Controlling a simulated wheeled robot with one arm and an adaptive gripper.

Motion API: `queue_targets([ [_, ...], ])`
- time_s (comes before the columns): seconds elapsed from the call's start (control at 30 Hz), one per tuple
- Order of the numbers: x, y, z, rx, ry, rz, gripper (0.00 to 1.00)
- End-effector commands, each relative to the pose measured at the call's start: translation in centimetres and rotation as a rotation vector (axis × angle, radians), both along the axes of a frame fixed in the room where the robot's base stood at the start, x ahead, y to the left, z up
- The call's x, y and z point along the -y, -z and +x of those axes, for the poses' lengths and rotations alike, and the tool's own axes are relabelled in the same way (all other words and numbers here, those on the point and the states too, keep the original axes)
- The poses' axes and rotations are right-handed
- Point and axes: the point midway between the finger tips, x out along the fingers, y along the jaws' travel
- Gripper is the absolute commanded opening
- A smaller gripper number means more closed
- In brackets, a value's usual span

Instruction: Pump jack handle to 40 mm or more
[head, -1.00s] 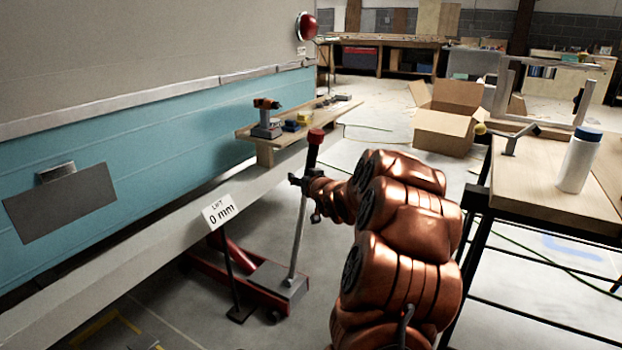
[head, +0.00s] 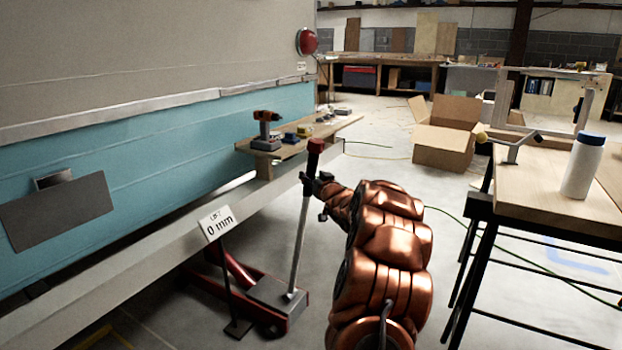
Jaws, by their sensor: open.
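A red floor jack (head: 272,318) stands beside and partly under the camper's lower edge. Its grey handle (head: 299,244) rises nearly upright from a grey block and ends in a dark red grip (head: 315,150). A small sign (head: 216,223) on a post beside the jack reads "0 mm". My gripper (head: 312,183) is at the upper part of the handle, just below the red grip. It is open. The fingers are small here, and I cannot tell whether they touch the handle.
A wooden shelf board (head: 292,148) with a cordless drill (head: 266,130) and small items juts out behind the handle. A workbench (head: 545,185) with a white bottle (head: 583,167) stands at the right. An open cardboard box (head: 443,135) lies on the floor behind.

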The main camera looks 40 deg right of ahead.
Motion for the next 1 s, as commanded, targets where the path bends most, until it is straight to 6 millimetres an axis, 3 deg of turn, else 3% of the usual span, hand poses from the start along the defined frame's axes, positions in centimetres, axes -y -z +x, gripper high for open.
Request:
queue_targets([
  [0.2, 0.3, 0.2, 1.3, -0.003, -0.002, 0.001, 0.6],
  [0.57, 0.4, 0.1, 1.5, -0.001, -0.002, 0.0, 0.6],
  [1.0, 0.5, 0.1, 1.5, -0.001, -0.001, 0.0, 0.16],
])
